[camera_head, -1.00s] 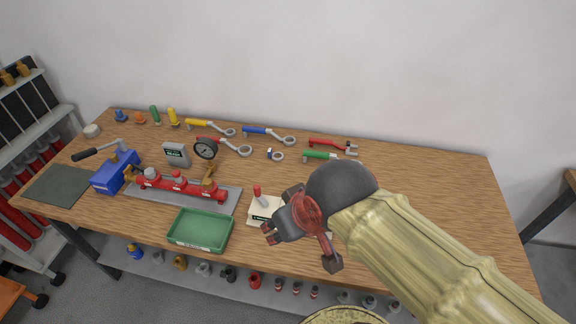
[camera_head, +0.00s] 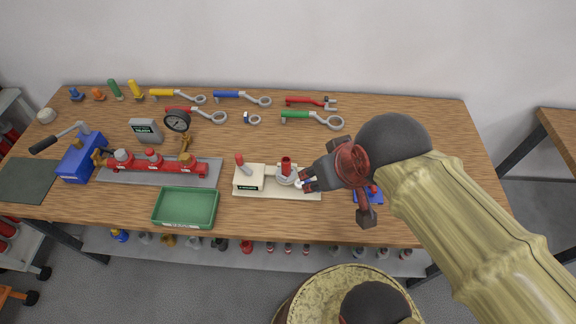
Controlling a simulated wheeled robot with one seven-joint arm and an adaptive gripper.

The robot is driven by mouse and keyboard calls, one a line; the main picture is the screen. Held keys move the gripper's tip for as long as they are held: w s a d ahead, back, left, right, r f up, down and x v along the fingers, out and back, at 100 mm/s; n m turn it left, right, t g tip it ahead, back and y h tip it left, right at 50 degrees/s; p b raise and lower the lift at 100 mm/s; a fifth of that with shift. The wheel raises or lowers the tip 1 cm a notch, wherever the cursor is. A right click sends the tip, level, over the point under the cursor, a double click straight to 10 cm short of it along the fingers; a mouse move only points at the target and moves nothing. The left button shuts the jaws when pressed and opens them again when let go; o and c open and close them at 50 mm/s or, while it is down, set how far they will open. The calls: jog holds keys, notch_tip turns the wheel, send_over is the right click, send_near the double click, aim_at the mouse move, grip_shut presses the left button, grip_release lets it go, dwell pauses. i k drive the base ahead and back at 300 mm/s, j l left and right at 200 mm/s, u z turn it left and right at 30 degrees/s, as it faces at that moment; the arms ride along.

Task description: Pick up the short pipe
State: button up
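A short upright red pipe-like piece (camera_head: 286,163) stands in a grey round fitting (camera_head: 285,177) on a cream board (camera_head: 280,194) at the middle front of the table. I cannot be sure that it is the short pipe. My gripper (camera_head: 305,181) is just right of it, low over the board's right end and pointing left. A small pale piece shows at the fingertips, and I cannot tell whether they hold it. The gripper's body hides what is behind it.
A green tray (camera_head: 186,206) and a red valve manifold (camera_head: 155,162) are to the left. A blue piece (camera_head: 376,195) sits partly hidden below my wrist. Wrenches, such as the green one (camera_head: 312,118), lie along the back. The table's right end is clear.

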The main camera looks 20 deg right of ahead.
aim_at(286, 161)
jog(key=z, duration=1.05)
jog(key=k+j+z, duration=0.55)
jog(key=k+z, duration=0.25)
jog(key=k, duration=0.15)
